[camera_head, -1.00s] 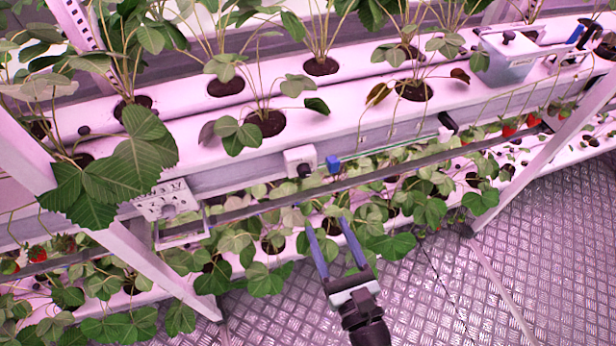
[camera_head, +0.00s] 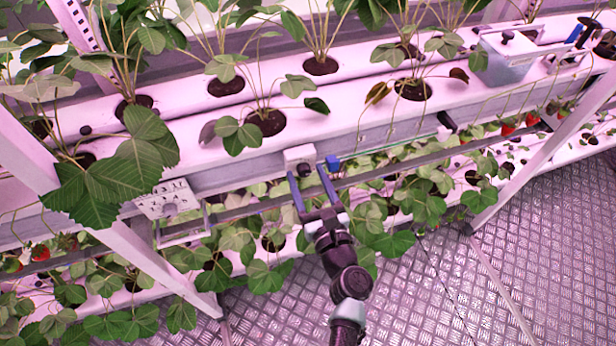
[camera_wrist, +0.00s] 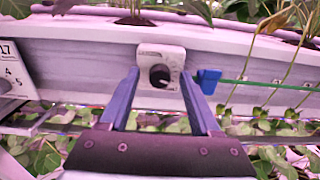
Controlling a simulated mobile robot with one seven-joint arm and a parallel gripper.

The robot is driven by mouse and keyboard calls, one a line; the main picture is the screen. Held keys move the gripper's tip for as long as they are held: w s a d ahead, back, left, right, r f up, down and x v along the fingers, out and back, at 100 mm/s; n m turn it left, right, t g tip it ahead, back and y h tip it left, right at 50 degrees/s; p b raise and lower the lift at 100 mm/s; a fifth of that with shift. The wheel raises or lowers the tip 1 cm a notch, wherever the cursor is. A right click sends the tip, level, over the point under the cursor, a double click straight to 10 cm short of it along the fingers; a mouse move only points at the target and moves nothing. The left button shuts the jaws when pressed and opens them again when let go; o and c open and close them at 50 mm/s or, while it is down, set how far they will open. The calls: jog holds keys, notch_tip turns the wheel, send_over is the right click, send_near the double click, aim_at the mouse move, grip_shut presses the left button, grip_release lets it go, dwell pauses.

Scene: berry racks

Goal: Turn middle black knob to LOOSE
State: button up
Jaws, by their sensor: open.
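The black knob (camera_wrist: 160,76) sits on a white box (camera_wrist: 148,53) fixed to the front face of the upper rack gutter. A pale pointer mark seems to show on the knob, but its label is too small to read. In the head view the white box (camera_head: 299,153) is at the centre, and the knob (camera_head: 303,168) is at its lower part. My gripper (camera_head: 307,172) is open, with its two blue fingers pointing at the box. In the wrist view the open fingers (camera_wrist: 160,85) lie to either side of the knob, apart from it.
A blue block (camera_wrist: 208,80) with a green rod is just right of the box. A numbered white panel (camera_head: 168,199) is to the left. Strawberry plants (camera_head: 267,123) grow above and below. A clear container (camera_head: 503,58) stands at upper right. The metal floor (camera_head: 450,290) is free.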

grip_shut()
jog(key=shift+f+n+b, duration=0.1)
jog(key=shift+n+b, duration=0.25)
jog(key=shift+n, duration=0.05)
jog(key=n+b, duration=0.3)
jog(key=shift+f+n, duration=0.1)
jog(key=shift+n, duration=0.3)
jog(key=n+b, duration=0.4)
jog(key=n, duration=0.2)
jog(key=shift+a+f+b, duration=0.1)
jog(key=shift+b, duration=0.3)
jog(key=n+b, duration=0.4)
jog(key=n, duration=0.1)
jog(key=shift+n, duration=0.3)
jog(key=shift+s+n+b, duration=0.1)
jog(key=shift+n+b, duration=1.5)
jog(key=shift+n, duration=0.4)
